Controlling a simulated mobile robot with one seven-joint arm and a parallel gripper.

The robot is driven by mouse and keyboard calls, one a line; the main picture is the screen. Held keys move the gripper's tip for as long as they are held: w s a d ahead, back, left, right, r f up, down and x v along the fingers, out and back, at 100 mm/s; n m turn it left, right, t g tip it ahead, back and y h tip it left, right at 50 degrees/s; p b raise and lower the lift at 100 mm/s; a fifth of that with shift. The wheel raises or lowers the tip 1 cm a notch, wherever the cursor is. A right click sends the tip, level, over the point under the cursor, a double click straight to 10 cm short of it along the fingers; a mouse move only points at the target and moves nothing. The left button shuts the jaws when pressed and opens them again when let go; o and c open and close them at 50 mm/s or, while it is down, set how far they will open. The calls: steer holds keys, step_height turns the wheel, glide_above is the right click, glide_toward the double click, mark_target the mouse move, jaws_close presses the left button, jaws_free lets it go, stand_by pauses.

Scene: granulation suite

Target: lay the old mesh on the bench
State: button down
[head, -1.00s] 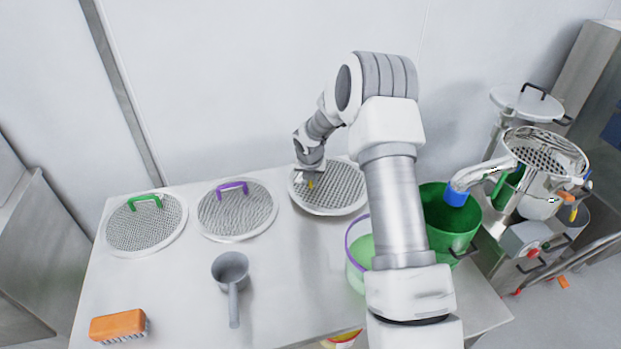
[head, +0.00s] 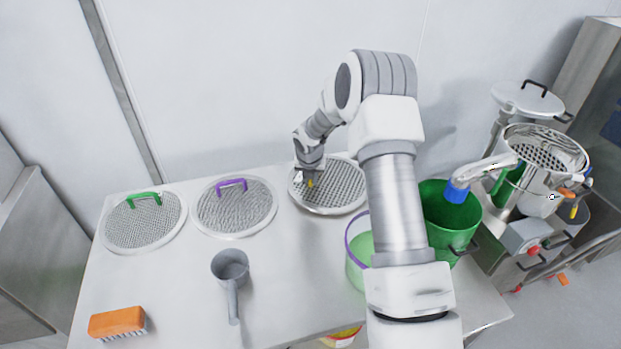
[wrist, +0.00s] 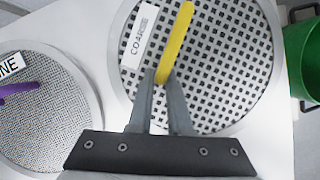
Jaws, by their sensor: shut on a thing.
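A round mesh with a wide grid, a yellow handle and a label reading "COARSE" (wrist: 225,50) is at my gripper; in the head view the mesh (head: 340,187) is at the back right of the bench (head: 180,280). My gripper (wrist: 160,82) is shut on its yellow handle. In the head view my gripper (head: 309,178) partly covers the handle. The mesh looks flat at bench level; I cannot tell whether it touches the top. Two finer meshes lie to its left, one with a purple handle (head: 232,184), one with a green handle (head: 144,198).
A grey scoop (head: 230,268) and an orange brush (head: 118,322) lie on the bench front. A green bucket (head: 450,215) and a pale green, purple-rimmed container (head: 357,262) are to the right. A metal machine with a perforated top (head: 545,150) stands farther right.

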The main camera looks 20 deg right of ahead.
steer(key=shift+f+b, duration=0.3)
steer(key=shift+f, duration=0.2)
steer(key=c, duration=0.8)
jaws_free()
steer(key=shift+o, duration=0.2)
steer(key=p+v, duration=0.1)
steer(key=v, duration=1.6)
steer(key=shift+r+p, duration=0.25)
steer(key=shift+p, duration=0.05)
